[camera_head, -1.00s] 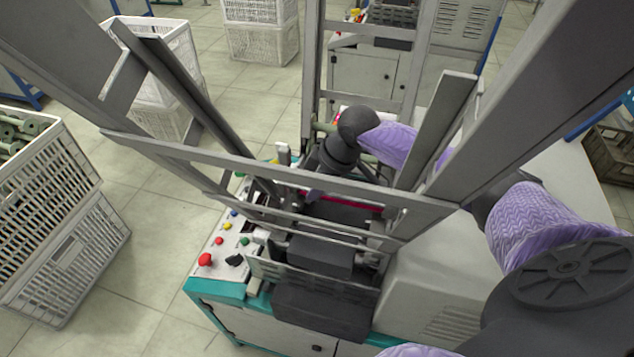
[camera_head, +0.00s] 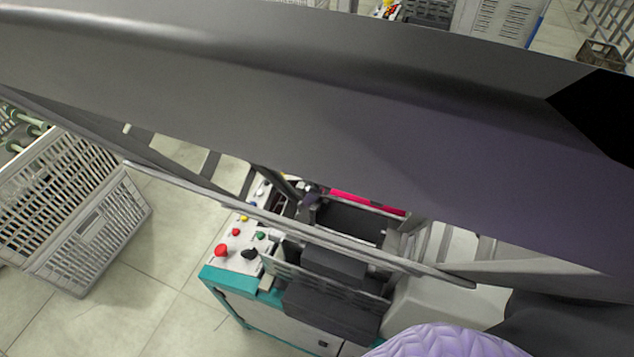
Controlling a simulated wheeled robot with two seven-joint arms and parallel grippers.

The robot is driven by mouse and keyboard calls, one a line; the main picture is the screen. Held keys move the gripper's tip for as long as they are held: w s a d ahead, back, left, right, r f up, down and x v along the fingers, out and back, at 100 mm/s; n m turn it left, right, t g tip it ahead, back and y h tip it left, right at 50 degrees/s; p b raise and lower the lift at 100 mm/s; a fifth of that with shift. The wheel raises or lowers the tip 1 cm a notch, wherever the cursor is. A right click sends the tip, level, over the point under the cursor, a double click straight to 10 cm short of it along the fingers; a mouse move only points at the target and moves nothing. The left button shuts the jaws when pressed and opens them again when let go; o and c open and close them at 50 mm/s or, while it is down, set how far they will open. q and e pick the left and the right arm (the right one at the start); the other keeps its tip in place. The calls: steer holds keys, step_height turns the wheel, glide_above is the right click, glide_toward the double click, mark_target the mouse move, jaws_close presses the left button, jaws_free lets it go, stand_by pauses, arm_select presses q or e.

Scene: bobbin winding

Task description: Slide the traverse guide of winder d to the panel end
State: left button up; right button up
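A winder (camera_head: 237,297) with a teal and white base stands at lower middle; I cannot tell its letter. Its control panel (camera_head: 232,257), with red, yellow, blue and green buttons and a black knob, is at its left end. Thin grey bars cross above its dark middle. A small dark purplish block (camera_head: 311,198) sits by the bars near the panel side; I cannot tell whether it is the traverse guide. A pinkish-red strip (camera_head: 368,202) lies to its right. Neither gripper can be made out. A large dark grey shape close to the camera hides the upper middle.
White slatted crates (camera_head: 88,235) stand on the floor at left, with light tiled floor (camera_head: 160,300) between them and the winder. Part of my purple-covered arm shows at the bottom. A brown crate (camera_head: 602,55) stands far right.

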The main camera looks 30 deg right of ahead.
mark_target(333, 196)
steer(key=shift+r, duration=0.1)
steer(key=p+v, duration=0.3)
steer(key=v, duration=0.6)
steer(key=shift+d, duration=0.1)
steer(key=shift+s+d+r, duration=0.1)
steer(key=shift+s+r, duration=0.1)
steer(key=shift+r, duration=0.15)
